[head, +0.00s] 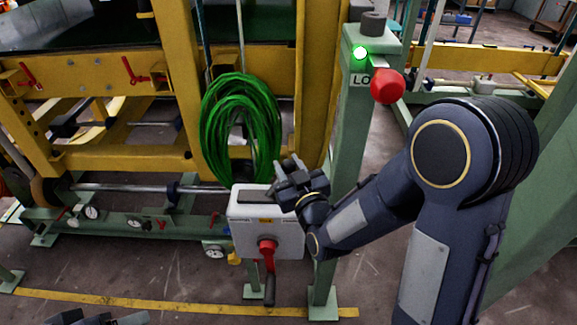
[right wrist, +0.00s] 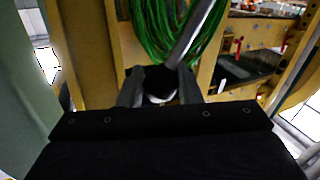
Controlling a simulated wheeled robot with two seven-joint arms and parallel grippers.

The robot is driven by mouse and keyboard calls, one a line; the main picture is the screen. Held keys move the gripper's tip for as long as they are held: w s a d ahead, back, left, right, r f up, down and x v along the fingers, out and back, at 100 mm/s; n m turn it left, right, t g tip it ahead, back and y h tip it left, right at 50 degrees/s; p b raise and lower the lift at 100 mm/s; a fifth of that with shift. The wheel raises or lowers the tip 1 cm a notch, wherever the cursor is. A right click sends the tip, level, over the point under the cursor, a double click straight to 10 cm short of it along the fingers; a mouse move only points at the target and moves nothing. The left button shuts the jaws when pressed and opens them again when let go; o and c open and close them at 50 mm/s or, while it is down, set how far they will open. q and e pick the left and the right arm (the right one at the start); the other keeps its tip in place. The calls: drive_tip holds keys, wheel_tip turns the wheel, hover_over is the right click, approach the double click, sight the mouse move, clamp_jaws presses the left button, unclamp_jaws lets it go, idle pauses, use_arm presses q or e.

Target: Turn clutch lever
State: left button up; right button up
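A lever with a red hub (head: 267,246) and a dark handle hangs straight down on the front of a light grey box (head: 240,232). I cannot tell for sure that it is the clutch lever. My right gripper (head: 284,177) is above the box's right top edge, apart from this lever. In the right wrist view its fingers (right wrist: 160,92) are spread, with a dark shape and a pale patch between them. I see no lever clearly held. A dark part at the lower left edge, probably my left gripper (head: 92,319), is mostly cut off.
A coil of green hose (head: 240,125) hangs behind the box. A green post (head: 352,150) stands to the right, with a lit green lamp (head: 360,53) and a red knob (head: 387,86). Yellow frame beams fill the back. A yellow floor line (head: 150,304) crosses the open floor in front.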

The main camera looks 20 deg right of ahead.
clamp_jaws()
drive_tip(key=shift+a+r, duration=0.1)
drive_tip(key=shift+a, duration=0.05)
drive_tip(key=shift+w+a+r+n+g+p, duration=0.2)
drive_tip(key=shift+a+r+n+g+p, duration=0.15)
drive_tip(key=shift+a+n+p, duration=0.45)
drive_tip(key=a+n+g+h+p, duration=0.1)
drive_tip(key=a+n+p, duration=0.1)
drive_tip(key=p, duration=0.2)
drive_tip(key=w+a+n+g+h+p, duration=0.1)
drive_tip(key=a+n+p, duration=0.2)
drive_tip(key=w+a+f+n+g+h+p, duration=0.1)
drive_tip(key=a+n+p, duration=0.1)
drive_tip(key=a+p, duration=0.1)
drive_tip(key=shift+w+a+p, duration=0.25)
drive_tip(key=shift+p, duration=0.6)
